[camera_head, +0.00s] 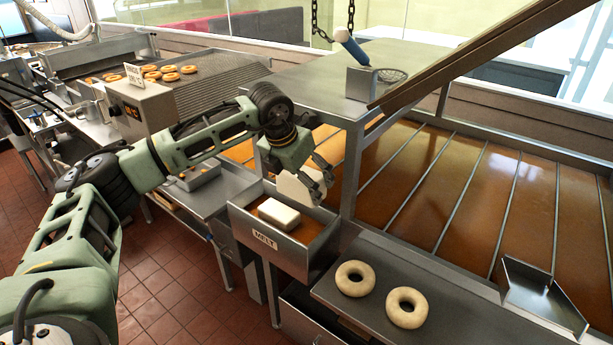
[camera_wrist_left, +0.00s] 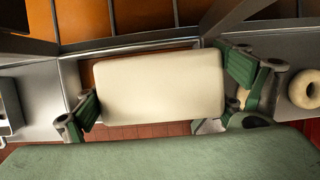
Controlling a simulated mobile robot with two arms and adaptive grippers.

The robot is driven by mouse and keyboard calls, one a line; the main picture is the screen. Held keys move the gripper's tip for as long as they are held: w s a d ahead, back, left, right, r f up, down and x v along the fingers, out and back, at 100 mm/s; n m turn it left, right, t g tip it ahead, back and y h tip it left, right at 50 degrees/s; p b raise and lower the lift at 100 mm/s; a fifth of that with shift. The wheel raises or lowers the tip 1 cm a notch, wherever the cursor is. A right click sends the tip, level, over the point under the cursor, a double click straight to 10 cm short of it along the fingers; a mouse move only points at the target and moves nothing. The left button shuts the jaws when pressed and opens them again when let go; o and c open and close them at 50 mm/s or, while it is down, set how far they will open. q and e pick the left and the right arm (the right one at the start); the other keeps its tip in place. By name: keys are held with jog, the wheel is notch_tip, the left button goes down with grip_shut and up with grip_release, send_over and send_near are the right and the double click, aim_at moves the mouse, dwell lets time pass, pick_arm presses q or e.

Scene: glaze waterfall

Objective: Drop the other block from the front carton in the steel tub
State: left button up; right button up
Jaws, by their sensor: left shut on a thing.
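My left gripper (camera_head: 316,184) is shut on a cream-white block (camera_head: 296,190) and holds it over the back part of the steel tub labelled MELT (camera_head: 268,241). In the left wrist view the held block (camera_wrist_left: 160,87) spans the space between the two fingers of the left gripper (camera_wrist_left: 165,92). A second white block (camera_head: 278,213) lies in the tub, on brown glaze. The held block and the arm hide part of the tub's far side. I cannot make out the front carton in either view. My right gripper is not in view.
Two pale doughnut rings (camera_head: 355,278) lie on the steel shelf right of the tub. A wide glaze bed (camera_head: 440,200) with metal bars lies right. A small metal pan (camera_head: 197,176) is at left.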

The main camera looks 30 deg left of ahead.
pick_arm(q)
notch_tip(320, 180, down, 6)
jog(key=b, duration=0.3)
jog(key=shift+s+f+b, duration=0.15)
jog(key=shift+s+b, duration=0.15)
jog(key=shift+b, duration=0.1)
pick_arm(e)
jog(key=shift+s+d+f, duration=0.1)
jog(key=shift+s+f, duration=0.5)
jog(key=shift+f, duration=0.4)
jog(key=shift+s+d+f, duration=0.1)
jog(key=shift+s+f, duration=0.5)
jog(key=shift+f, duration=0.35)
pick_arm(q)
jog(key=o, duration=1.4)
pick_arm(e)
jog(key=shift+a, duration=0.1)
pick_arm(q)
jog(key=v, duration=1.2)
jog(key=shift+s, duration=0.1)
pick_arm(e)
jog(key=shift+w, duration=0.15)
